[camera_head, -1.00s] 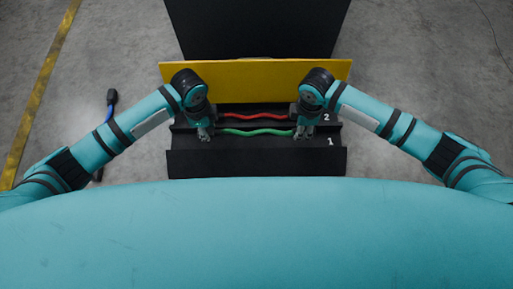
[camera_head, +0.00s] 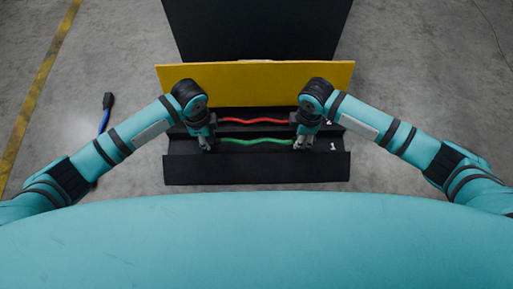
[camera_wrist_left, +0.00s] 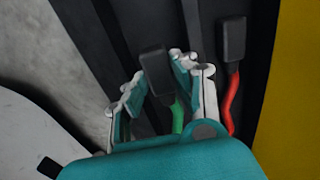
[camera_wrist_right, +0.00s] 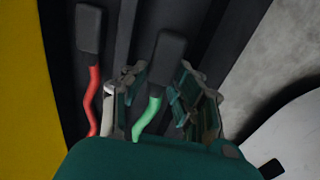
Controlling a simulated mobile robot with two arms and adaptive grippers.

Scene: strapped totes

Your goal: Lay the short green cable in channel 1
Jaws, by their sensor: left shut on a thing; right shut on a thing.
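The short green cable (camera_head: 255,142) spans between my two grippers, over the front part of the black rack, level with the mark 1 (camera_head: 333,146). My left gripper (camera_head: 208,147) is shut on its left end, and my right gripper (camera_head: 301,145) is shut on its right end. The green length and a black end plug (camera_wrist_left: 155,72) show between the fingers in the left wrist view, and likewise the other plug (camera_wrist_right: 168,55) in the right wrist view. The cable is gently wavy. I cannot tell whether it touches the floor of channel 1.
A red cable (camera_head: 255,121) lies in the channel behind, beside mark 2. A yellow board (camera_head: 258,77) stands behind the rack (camera_head: 255,172), with a dark block (camera_head: 255,30) beyond. A dark-ended blue cable (camera_head: 104,118) is at the left.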

